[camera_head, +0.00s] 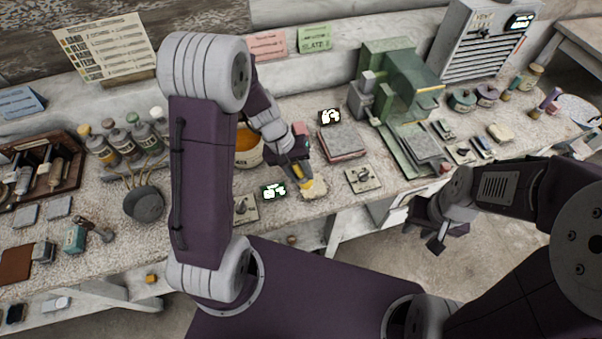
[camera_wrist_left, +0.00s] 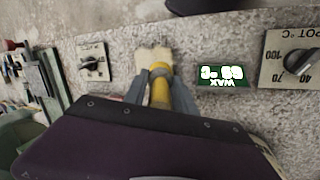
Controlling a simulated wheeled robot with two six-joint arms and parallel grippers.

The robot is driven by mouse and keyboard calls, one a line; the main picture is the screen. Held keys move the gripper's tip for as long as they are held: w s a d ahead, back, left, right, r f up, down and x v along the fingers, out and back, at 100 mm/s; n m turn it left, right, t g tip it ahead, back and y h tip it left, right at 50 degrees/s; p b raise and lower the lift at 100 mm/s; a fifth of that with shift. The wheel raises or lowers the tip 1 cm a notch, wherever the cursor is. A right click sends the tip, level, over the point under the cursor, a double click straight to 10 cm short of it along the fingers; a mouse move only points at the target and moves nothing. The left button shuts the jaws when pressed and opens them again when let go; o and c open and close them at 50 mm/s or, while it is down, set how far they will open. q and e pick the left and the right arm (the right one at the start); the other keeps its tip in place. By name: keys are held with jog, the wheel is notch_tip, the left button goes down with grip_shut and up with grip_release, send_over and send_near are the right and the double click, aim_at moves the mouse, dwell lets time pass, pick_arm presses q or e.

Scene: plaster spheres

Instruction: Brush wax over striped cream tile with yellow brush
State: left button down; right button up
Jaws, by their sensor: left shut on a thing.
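My left gripper (camera_head: 301,174) is shut on the yellow brush (camera_head: 305,184), close above the worktop near its front edge. The left wrist view also shows the brush (camera_wrist_left: 158,82) between the fingers, pointing away from the wrist. A small cream piece (camera_head: 316,190) lies at the brush's tip; it also shows in the left wrist view (camera_wrist_left: 154,57). I cannot make out stripes on it, nor where bristles end and tile begins. A pot with orange contents (camera_head: 247,146) stands left of the gripper, partly behind my arm. My right gripper (camera_head: 424,236) is open and empty, beyond the worktop's front edge.
A green display reading WAX (camera_head: 273,190) and a dial plate (camera_head: 363,179) flank the cream piece. A stack of grey slabs (camera_head: 342,143) lies behind it. A green machine (camera_head: 397,75) stands right. Bottles (camera_head: 119,140) and a dark round bowl (camera_head: 143,204) stand left.

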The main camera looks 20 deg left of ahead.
pick_arm(q)
jog(key=shift+s+d+r+p, duration=0.3)
jog(key=shift+s+d+r, duration=0.15)
jog(key=shift+s+r, duration=0.2)
jog(key=shift+s+d+r, duration=0.1)
jog(key=shift+s, duration=0.05)
jog(key=shift+w+a+f, duration=0.25)
jog(key=shift+w+a, duration=0.25)
jog(key=shift+w, duration=0.2)
jog(key=shift+w+a+f, duration=0.25)
jog(key=shift+w+a, duration=0.2)
jog(key=shift+w, duration=0.2)
jog(key=shift+f+b, duration=0.3)
jog(key=shift+s+d+r, duration=0.1)
jog(key=shift+s+d, duration=0.2)
jog(key=shift+s, duration=0.1)
jog(key=shift+s+d+b, duration=0.3)
jog(key=shift+s+b, duration=0.1)
